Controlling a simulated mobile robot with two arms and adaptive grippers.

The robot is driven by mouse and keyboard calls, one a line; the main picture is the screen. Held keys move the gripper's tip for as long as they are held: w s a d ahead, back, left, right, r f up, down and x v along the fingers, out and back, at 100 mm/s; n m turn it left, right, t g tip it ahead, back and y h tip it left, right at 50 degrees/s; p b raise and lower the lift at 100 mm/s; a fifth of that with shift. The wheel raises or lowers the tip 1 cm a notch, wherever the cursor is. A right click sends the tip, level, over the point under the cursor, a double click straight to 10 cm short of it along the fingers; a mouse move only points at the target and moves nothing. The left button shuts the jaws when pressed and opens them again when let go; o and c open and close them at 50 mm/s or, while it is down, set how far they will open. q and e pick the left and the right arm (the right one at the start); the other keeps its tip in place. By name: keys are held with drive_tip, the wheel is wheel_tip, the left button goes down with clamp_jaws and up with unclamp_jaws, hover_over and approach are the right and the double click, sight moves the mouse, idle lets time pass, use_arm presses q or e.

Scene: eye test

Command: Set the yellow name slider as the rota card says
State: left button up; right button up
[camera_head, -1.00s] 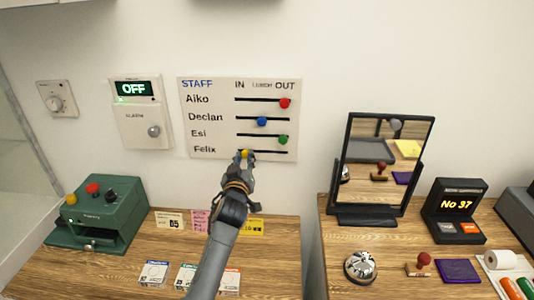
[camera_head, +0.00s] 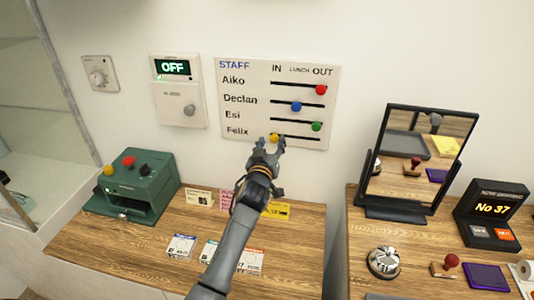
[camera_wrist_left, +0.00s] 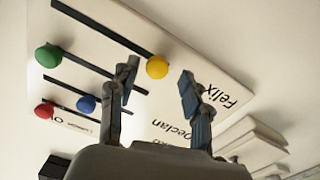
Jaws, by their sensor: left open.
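The white STAFF board (camera_head: 241,97) hangs on the wall with several name rows. The yellow slider knob (camera_head: 274,137) is in Felix's row, at the left end of its track under IN. My left gripper (camera_head: 273,145) is open at this knob. In the left wrist view the yellow knob (camera_wrist_left: 157,67) sits between the two fingertips, with gaps on both sides. The red knob (camera_head: 321,90) and green knob (camera_head: 316,126) are near OUT; the blue knob (camera_head: 296,106) is near LUNCH. Several cards lie on the desk, including a yellow one (camera_head: 280,211); I cannot read which is the rota card.
A green machine (camera_head: 150,180) stands on the left desk. A wall box reading OFF (camera_head: 180,100) hangs left of the board. A mirror (camera_head: 408,210), a bell (camera_head: 384,262) and a No 37 display (camera_head: 490,208) stand on the right desk.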

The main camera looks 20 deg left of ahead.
use_arm(q)
drive_tip(key=s+d, duration=0.2)
drive_tip(key=s, duration=0.9)
drive_tip(key=shift+s+f, duration=0.1)
drive_tip(key=shift+s, duration=0.05)
